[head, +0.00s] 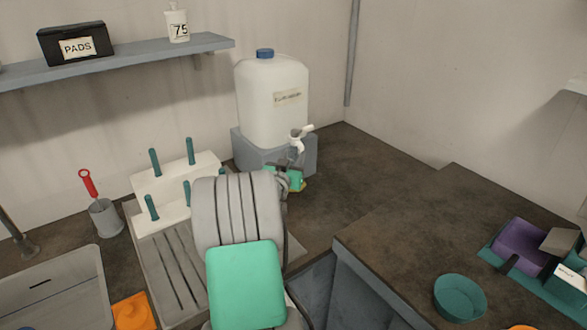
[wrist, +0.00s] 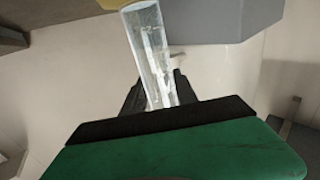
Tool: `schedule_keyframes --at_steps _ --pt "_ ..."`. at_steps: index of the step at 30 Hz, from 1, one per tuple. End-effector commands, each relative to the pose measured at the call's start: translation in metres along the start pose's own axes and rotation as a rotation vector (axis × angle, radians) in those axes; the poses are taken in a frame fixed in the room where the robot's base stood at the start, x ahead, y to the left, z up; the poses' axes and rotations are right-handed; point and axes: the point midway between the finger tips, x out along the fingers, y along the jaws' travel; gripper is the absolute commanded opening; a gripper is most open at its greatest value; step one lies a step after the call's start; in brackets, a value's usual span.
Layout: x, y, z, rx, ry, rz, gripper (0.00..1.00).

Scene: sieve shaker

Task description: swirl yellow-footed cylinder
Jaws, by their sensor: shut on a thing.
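In the wrist view my gripper (wrist: 158,86) is shut on a clear cylinder (wrist: 148,45), with one dark finger on each side of it. The cylinder's yellow foot (wrist: 116,4) shows at the top edge, partly cut off. The cylinder looks tilted in this picture; I cannot tell whether it holds liquid.
The container stands on a grey block (head: 307,152). A white peg rack (head: 145,186) and a grey drainer are at left, with a red-handled brush (head: 87,183) in a cup. A sink (head: 90,262) lies at front left. A teal bowl (head: 460,297) stands at right. The back-right counter is clear.

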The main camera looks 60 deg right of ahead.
Motion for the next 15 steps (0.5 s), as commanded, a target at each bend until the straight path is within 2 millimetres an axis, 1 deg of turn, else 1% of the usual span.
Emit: schedule_keyframes --at_steps 1,6,12,15 --pt "0.000 0.000 -0.010 0.002 0.005 0.000 0.00" --pt "0.000 0.000 -0.032 0.002 0.005 0.000 0.00" --pt "0.000 0.000 -0.050 0.001 0.003 0.000 0.00" --pt "0.000 0.000 -0.056 0.001 0.002 0.000 0.00"
